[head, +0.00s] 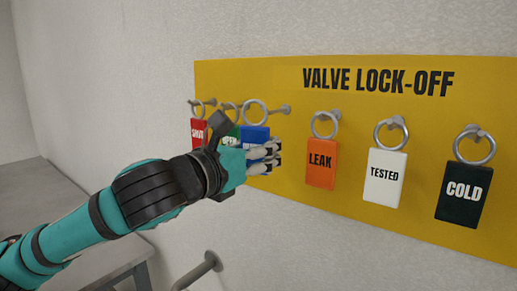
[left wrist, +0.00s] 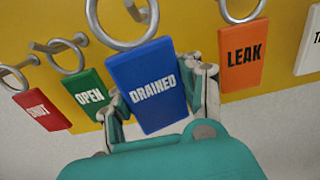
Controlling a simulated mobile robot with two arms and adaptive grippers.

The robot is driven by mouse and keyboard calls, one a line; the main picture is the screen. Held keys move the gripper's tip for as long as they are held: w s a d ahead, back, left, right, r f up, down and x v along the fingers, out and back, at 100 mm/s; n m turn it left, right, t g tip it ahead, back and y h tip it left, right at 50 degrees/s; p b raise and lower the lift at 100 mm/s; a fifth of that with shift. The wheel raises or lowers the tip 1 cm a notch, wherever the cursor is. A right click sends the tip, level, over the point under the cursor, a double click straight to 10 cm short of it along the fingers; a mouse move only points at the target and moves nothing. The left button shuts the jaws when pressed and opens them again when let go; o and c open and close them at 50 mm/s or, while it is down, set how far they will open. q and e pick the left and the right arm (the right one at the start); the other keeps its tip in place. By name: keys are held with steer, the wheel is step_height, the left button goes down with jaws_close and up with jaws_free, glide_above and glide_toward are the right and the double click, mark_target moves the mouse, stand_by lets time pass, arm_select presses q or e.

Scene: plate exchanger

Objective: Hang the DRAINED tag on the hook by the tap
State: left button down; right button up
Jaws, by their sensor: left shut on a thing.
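The blue DRAINED tag (left wrist: 148,88) hangs upright below its metal ring (head: 255,112) in front of the yellow board. My left gripper (head: 270,158) is shut on this tag, with one finger on each side of it in the left wrist view (left wrist: 162,92). In the head view the hand covers the tag's lower part. A grey peg (head: 280,109) is right beside the ring; I cannot tell whether the ring is still around it. The tap is not in view. A grey rod with a round end (head: 208,264) sticks out of the wall below the board. My right gripper is not in view.
The yellow VALVE LOCK-OFF board (head: 240,80) also carries a red tag (head: 198,132), the green OPEN tag (left wrist: 88,94), orange LEAK (head: 320,172), white TESTED (head: 383,185) and dark COLD (head: 463,202). A grey bench (head: 110,270) stands at lower left.

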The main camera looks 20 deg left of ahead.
mark_target(287, 139)
arm_select(q)
steer(key=shift+p+x, duration=0.85)
steer(key=shift+x, duration=1.35)
steer(key=shift+w+d, duration=0.15)
steer(key=p+v, duration=0.1)
steer(key=v, duration=0.7)
steer(key=shift+r+p, duration=0.2)
steer(key=shift+p, duration=0.2)
stand_by(1.3)
